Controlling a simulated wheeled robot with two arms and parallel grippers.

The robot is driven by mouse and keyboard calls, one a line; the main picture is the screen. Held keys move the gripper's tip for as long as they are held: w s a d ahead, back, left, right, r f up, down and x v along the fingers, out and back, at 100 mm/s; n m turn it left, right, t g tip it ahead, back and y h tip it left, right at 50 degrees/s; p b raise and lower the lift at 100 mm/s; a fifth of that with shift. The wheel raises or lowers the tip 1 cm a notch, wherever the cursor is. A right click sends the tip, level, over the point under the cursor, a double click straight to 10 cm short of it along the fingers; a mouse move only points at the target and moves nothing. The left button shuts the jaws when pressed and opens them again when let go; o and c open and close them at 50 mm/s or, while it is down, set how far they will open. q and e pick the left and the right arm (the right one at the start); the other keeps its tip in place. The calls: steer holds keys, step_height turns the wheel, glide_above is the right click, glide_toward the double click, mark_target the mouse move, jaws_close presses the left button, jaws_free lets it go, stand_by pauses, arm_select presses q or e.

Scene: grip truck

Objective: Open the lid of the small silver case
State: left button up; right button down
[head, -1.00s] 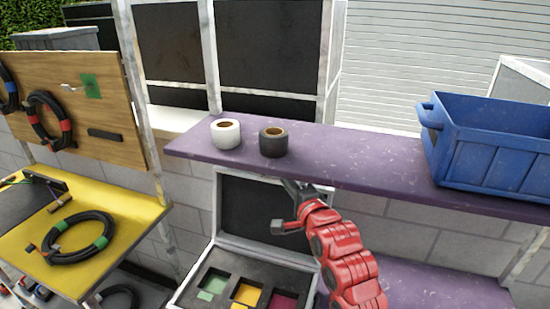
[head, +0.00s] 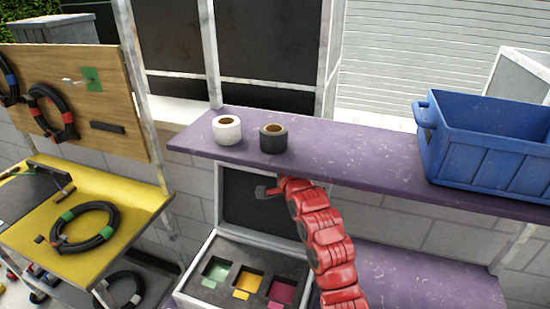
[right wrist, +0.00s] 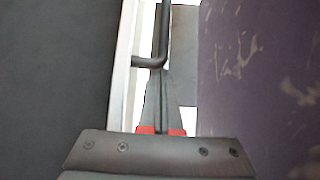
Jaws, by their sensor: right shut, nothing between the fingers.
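The small silver case stands open on the lower purple surface in the head view. Its base (head: 222,291) has a dark insert with green, yellow and magenta compartments. Its lid (head: 236,205) stands raised, dark inside with a pale rim, its top reaching the upper shelf's edge. My right gripper (right wrist: 163,78) is shut and empty in the right wrist view, beside the lid's pale rim (right wrist: 122,70) and a dark bent bar (right wrist: 150,62). Whether it touches them I cannot tell. My left gripper is not in view.
The upper purple shelf (head: 340,160) overhangs the case. It carries a white tape roll (head: 227,132), a black tape roll (head: 272,142) and a blue crate (head: 480,150). A yellow shelf (head: 120,255) with a coiled cable (head: 112,222) stands left.

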stand_by(0.3)
steer(key=shift+s+a+f+b, duration=0.1)
steer(key=shift+s+f+b, duration=0.1)
steer(key=shift+b, duration=0.15)
steer(key=shift+n+t+y, duration=0.5)
steer(key=shift+n+t, duration=0.2)
steer(key=shift+n, duration=0.1)
steer(key=s+b, duration=0.1)
steer(key=s+a+r+b, duration=0.1)
steer(key=s, duration=0.1)
steer(key=s+r+b, duration=0.1)
steer(key=s+b, duration=0.1)
steer(key=shift+a, duration=0.25)
steer(key=shift+f, duration=0.15)
